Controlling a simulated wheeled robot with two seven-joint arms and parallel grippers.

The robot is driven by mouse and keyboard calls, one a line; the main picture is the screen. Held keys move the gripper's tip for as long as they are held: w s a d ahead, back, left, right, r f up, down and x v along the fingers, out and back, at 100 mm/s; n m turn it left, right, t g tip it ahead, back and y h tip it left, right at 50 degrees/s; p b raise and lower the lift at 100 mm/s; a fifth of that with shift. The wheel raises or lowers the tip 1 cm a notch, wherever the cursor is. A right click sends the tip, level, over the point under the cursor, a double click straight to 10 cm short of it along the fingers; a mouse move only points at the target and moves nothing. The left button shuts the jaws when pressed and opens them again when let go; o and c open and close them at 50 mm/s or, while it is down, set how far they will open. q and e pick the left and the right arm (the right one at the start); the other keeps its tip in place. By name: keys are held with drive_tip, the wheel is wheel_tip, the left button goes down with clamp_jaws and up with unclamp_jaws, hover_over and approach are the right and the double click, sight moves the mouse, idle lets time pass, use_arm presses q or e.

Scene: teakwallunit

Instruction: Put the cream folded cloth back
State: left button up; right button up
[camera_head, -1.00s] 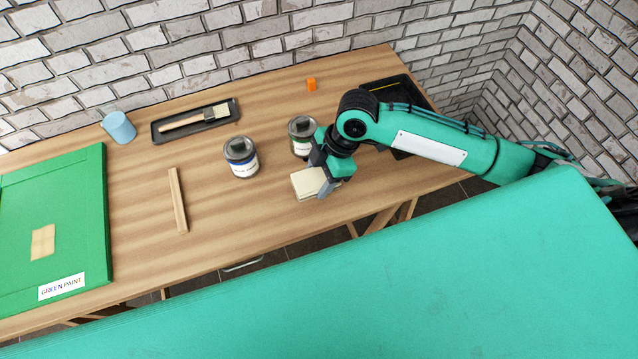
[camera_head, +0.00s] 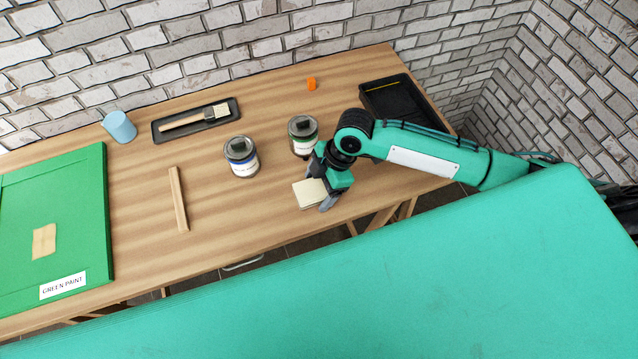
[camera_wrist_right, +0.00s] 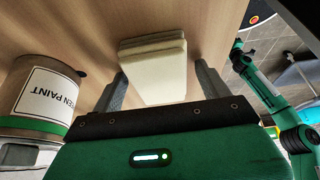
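The cream folded cloth (camera_head: 309,194) lies on the wooden table near its front edge. It also shows in the right wrist view (camera_wrist_right: 155,72), between and beyond the two fingers. My right gripper (camera_head: 322,190) is at the cloth's right side, low over the table. In the right wrist view my right gripper (camera_wrist_right: 160,85) has its fingers spread wide, one on each side of the cloth, with a gap visible on the sides. My left gripper is not in view.
The green paint can (camera_head: 303,136) stands just behind my right gripper; its label shows in the wrist view (camera_wrist_right: 45,95). Another can (camera_head: 241,157) stands left. A wooden stick (camera_head: 178,199), brush tray (camera_head: 196,121), blue cup (camera_head: 119,127), orange object (camera_head: 311,83), black tray (camera_head: 400,105) and green panel (camera_head: 75,215) surround it.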

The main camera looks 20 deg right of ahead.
drive_tip(key=v, duration=1.2)
drive_tip(key=shift+b, duration=0.4)
drive_tip(key=shift+r, duration=0.1)
